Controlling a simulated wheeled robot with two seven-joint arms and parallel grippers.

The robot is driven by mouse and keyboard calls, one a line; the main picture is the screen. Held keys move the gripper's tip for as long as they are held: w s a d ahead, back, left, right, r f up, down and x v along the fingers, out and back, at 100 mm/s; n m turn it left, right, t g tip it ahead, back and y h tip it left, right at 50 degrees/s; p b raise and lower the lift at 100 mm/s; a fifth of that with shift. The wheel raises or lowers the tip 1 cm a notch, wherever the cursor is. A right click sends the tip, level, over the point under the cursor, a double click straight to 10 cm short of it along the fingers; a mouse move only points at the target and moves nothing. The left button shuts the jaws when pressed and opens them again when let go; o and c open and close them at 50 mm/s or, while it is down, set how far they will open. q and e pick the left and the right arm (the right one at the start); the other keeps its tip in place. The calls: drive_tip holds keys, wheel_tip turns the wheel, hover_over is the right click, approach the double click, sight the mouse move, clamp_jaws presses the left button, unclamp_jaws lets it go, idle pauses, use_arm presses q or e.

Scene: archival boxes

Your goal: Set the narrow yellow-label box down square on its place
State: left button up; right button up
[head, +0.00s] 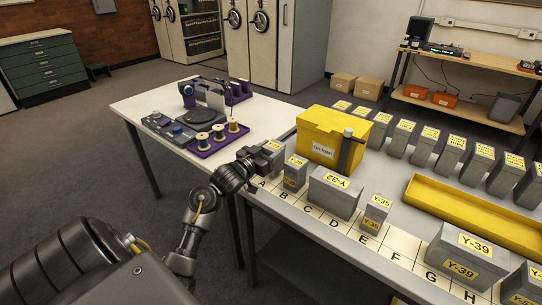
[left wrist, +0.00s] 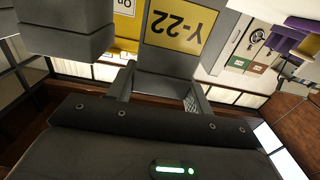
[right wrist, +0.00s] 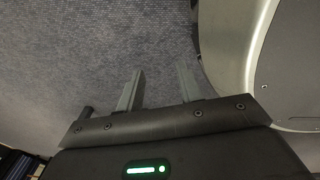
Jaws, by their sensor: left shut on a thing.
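The narrow grey box (head: 274,156) stands at the left end of the grey table, by the letter A of the lettered strip (head: 315,222). In the left wrist view its yellow label reads Y-22 (left wrist: 181,24). My left gripper (head: 258,162) is shut on this box, one finger on each side in the left wrist view (left wrist: 160,88). The gripper partly hides the box in the head view, and I cannot tell whether its base touches the table. My right gripper (right wrist: 158,90) is open and empty over the carpet.
A small yellow-label box (head: 295,172) stands close right of the held box. Y-32 (head: 336,192), Y-35 (head: 375,212) and Y-39 (head: 465,252) stand farther along. A yellow "On loan" bin (head: 325,130) is behind, and a yellow tray (head: 470,208) lies right. A white table (head: 150,108) adjoins left.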

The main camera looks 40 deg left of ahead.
use_arm(q)
wheel_tip(320, 180, down, 2)
drive_tip(key=shift+f, duration=0.1)
use_arm(e)
drive_tip(key=shift+s+d+f, duration=0.15)
drive_tip(key=shift+s+d, duration=0.1)
drive_tip(key=shift+s, duration=0.55)
use_arm(q)
drive_tip(key=o, duration=1.1)
drive_tip(key=shift+r, duration=0.2)
drive_tip(key=shift+s+d, duration=0.15)
drive_tip(key=shift+s, duration=5.9)
use_arm(e)
drive_tip(key=shift+w, duration=0.1)
use_arm(q)
drive_tip(key=shift+f, duration=0.1)
